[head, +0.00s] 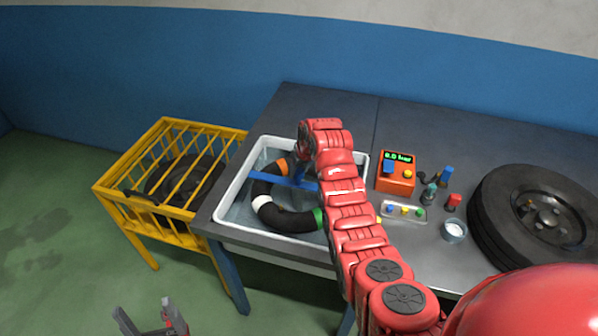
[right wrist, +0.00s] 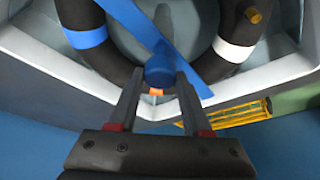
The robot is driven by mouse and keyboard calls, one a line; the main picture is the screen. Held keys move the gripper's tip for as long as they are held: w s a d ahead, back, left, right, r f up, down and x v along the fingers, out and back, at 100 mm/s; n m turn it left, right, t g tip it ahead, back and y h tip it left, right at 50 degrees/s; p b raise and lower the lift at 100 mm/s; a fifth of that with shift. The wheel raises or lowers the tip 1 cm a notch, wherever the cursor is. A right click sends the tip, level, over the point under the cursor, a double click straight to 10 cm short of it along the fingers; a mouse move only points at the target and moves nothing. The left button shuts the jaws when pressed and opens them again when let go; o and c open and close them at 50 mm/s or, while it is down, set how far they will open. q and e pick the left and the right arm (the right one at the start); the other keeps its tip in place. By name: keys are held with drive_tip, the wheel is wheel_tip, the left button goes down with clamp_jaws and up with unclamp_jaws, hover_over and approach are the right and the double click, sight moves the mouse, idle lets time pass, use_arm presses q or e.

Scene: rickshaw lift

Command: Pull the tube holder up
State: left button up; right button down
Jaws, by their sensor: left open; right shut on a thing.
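The tube holder (head: 268,179) is a blue bar lying across a black ring-shaped tube (head: 272,213) with coloured bands. Both are in a white basin (head: 234,190) on the bench. In the right wrist view the holder's blue bar (right wrist: 205,68) runs diagonally over the tube, and its round blue knob (right wrist: 160,66) sits between my right fingers. My left gripper (head: 146,309) is open and empty, low at the bottom left, away from the bench.
A yellow barred cage (head: 165,120) with a dark tyre inside stands left of the bench. Right of the basin are an orange gauge box (head: 396,172), a small tray (head: 404,211), small bottles, a round tin (head: 454,231) and a large wheel (head: 530,215). Green floor is clear at left.

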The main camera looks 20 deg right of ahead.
drive_tip(key=c, duration=0.6)
unclamp_jaws()
drive_tip(key=shift+w+r, duration=0.15)
drive_tip(key=shift+r, duration=0.2)
drive_tip(key=shift+o, duration=1.3)
drive_tip(key=shift+f, duration=0.1)
drive_tip(key=shift+s+r+b, duration=0.3)
drive_tip(key=shift+r, duration=0.2)
drive_tip(key=p+v, duration=0.9)
drive_tip(key=v, duration=0.7)
drive_tip(key=shift+r+p, duration=0.2)
drive_tip(key=shift+p, duration=0.2)
drive_tip(key=shift+s+d, duration=0.1)
